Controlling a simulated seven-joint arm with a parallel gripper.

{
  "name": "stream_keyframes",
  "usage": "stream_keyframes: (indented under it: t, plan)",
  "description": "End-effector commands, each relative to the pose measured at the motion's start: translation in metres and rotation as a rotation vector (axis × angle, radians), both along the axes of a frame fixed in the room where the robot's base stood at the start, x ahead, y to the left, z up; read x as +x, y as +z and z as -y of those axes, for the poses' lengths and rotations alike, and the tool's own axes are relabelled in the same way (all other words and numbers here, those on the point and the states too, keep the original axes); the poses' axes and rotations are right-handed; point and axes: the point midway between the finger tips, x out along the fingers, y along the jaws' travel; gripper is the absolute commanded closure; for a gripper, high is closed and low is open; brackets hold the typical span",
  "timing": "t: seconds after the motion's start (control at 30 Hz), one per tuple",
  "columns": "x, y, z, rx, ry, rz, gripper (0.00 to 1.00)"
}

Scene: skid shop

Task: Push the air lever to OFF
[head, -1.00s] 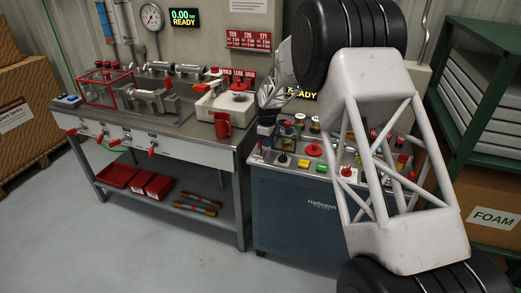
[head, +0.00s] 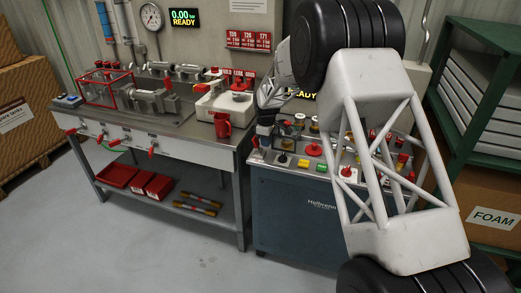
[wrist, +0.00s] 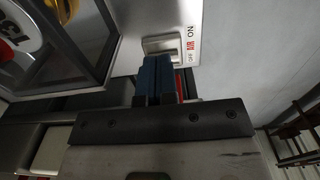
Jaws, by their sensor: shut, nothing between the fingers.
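The air lever's label (wrist: 190,46), reading OFF, AIR and ON, is on a light panel in the wrist view, beside a recessed slot plate (wrist: 158,44). My gripper (wrist: 157,66) has its blue fingers together and empty, with the tips at the near edge of that slot plate. The lever itself is not clearly visible; the fingers cover part of that area. A red strip shows just right of the fingers, and I cannot tell whether it is the lever. In the head view my gripper (head: 264,136) is at the left end of the console top (head: 268,160).
A clear box frame (wrist: 62,42) stands close left of my fingers in the wrist view. The console carries several buttons, including a red one (head: 314,150). A green shelf (head: 470,100) stands right.

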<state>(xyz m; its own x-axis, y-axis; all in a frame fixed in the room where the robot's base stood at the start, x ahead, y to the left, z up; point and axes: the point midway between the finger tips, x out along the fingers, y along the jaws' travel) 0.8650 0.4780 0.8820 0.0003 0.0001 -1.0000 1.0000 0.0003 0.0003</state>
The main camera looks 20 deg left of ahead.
Motion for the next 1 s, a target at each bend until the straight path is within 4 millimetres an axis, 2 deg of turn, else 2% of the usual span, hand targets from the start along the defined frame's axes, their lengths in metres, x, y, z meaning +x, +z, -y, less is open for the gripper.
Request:
stream_keyframes:
  t: [0.63,1.0]
  plan:
    - [0.0,0.001,0.006,0.0,0.0,0.0,1.0]
    - [0.0,0.017,0.006,0.0,0.0,-0.001,1.0]
